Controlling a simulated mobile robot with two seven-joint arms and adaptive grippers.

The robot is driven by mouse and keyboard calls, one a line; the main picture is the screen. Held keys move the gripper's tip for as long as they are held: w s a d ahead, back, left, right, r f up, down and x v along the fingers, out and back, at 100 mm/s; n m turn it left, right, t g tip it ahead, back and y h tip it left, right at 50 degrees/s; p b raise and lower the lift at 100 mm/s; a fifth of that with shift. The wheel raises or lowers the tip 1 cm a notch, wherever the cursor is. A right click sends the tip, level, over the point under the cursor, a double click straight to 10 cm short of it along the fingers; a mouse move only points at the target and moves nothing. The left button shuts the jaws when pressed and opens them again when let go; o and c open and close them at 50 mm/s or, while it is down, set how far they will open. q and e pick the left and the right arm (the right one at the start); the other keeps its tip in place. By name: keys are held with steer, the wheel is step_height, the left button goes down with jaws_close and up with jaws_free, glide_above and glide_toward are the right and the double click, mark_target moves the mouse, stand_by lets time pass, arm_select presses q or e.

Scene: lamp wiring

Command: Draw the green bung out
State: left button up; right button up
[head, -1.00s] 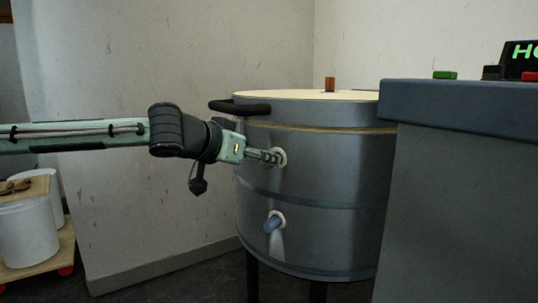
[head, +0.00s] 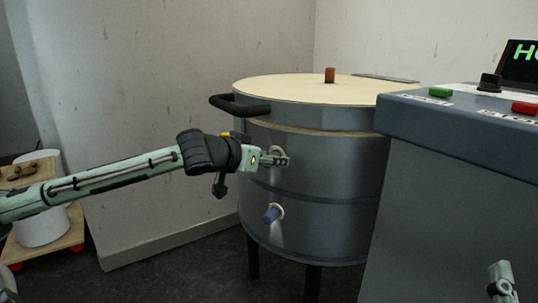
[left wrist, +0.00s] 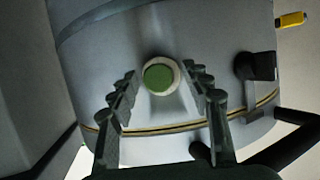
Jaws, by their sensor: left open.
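The green bung (left wrist: 159,76) sits in a pale ring in the wall of the grey drum-shaped kiln (head: 318,190). In the left wrist view its round green face shows between my open fingers, with a gap on each side. In the head view my left gripper (head: 286,161) is at the upper hole's ring (head: 276,151) and hides the bung. My left gripper is empty; how far its tips are from the wall is hard to tell. A pale green part of my right arm (head: 502,282) shows at the bottom right, too cut off to read its jaws.
A blue bung (head: 271,214) sticks out of the lower hole. A black handle (head: 240,107) juts from the kiln's left rim. A blue-grey cabinet (head: 450,190) with buttons stands close at right. A black block (left wrist: 257,66) is beside my fingers in the wrist view.

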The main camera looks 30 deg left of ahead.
arm_select(q)
jaws_close()
stand_by(0.6)
steer(key=shift+s+b, duration=0.6)
steer(key=shift+b, duration=0.05)
arm_select(e)
steer(key=shift+f, duration=0.65)
